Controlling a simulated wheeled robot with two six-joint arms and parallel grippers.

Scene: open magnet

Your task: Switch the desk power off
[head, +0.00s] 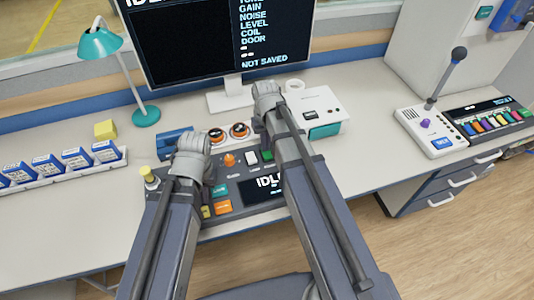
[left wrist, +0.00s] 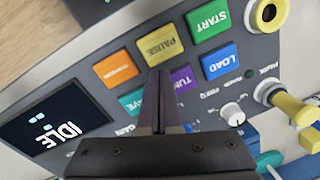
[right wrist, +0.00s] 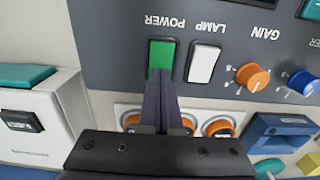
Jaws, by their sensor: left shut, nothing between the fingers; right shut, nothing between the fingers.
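The green POWER rocker (right wrist: 161,55) sits on the dark control panel (right wrist: 110,80), left of the white LAMP switch (right wrist: 203,64) in the right wrist view; it also shows in the head view (head: 267,155). My right gripper (right wrist: 160,80) is shut and empty, with its tips overlapping the rocker's near edge. I cannot tell whether they touch it. In the head view its fingers are hidden by the wrist. My left gripper (left wrist: 160,75) is shut and empty over the panel, its tips by the yellow PAUSE button (left wrist: 160,45) and the purple TUNE button (left wrist: 184,79). The panel display (left wrist: 55,122) reads IDLE.
The monitor (head: 230,45) behind reads NOT SAVED. A white box (head: 315,105) stands right of the panel, with orange-ringed parts (head: 239,130) behind the panel.

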